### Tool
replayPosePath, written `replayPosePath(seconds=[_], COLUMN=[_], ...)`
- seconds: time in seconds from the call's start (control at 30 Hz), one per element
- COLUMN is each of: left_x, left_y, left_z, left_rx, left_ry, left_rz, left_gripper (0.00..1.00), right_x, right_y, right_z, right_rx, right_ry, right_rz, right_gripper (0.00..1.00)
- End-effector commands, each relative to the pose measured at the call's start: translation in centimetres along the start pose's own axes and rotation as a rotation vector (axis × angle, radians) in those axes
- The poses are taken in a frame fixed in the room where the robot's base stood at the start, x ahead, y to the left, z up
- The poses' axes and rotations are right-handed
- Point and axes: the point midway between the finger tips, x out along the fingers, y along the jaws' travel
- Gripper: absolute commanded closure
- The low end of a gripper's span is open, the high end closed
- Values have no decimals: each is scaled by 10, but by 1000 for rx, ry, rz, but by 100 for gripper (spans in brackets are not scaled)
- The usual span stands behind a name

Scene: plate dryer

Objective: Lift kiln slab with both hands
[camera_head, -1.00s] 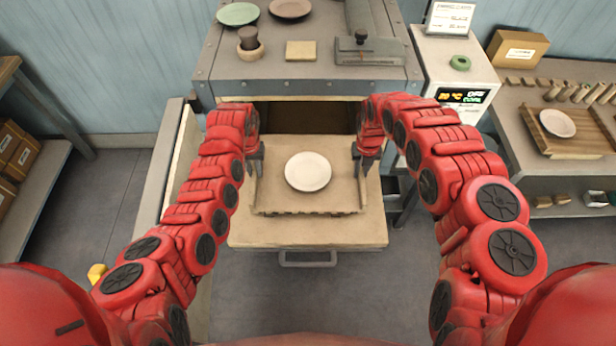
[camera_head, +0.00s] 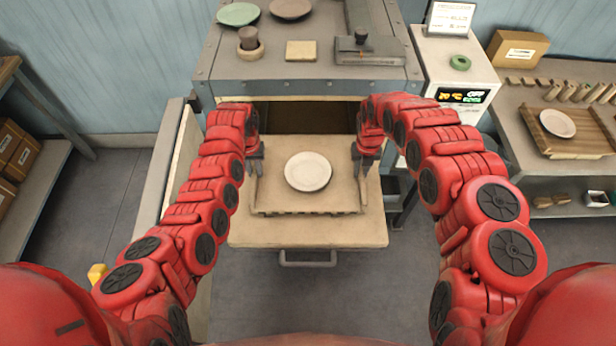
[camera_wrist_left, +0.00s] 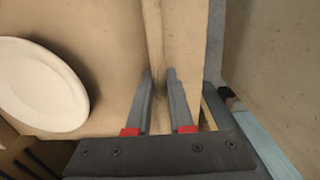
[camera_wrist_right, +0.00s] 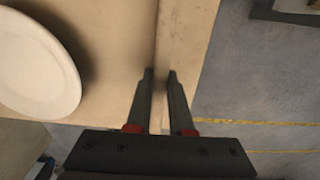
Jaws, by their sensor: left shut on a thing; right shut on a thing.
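The kiln slab (camera_head: 320,192) is a flat tan board in front of the kiln opening, with a white plate (camera_head: 308,171) on its middle. It lies over a wider pale shelf (camera_head: 350,231); I cannot tell if there is a gap beneath it. My left gripper (camera_head: 256,165) is shut on the slab's left edge. In the left wrist view, its fingers (camera_wrist_left: 158,85) straddle that raised edge. My right gripper (camera_head: 366,163) is shut on the slab's right edge. The right wrist view shows its fingers (camera_wrist_right: 160,85) on both sides of the edge and part of the plate (camera_wrist_right: 35,65).
The grey kiln (camera_head: 310,75) stands behind the slab with its dark opening facing me. Its open door (camera_head: 168,165) is close to my left arm. A control box (camera_head: 455,75) and a side table (camera_head: 550,115) stand at the right. The floor in front is clear.

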Motion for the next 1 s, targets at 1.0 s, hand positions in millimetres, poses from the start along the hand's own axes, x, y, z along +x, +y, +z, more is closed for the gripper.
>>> replayPosePath(seconds=[1.0], left_x=[-52], left_y=[1], left_z=[0], left_rx=[1], left_ry=[1], left_rz=[1], left_gripper=[100], right_x=[-52], right_y=[0], right_z=[1], right_rx=[0], right_ry=[-3], right_rz=[1], right_gripper=[100])
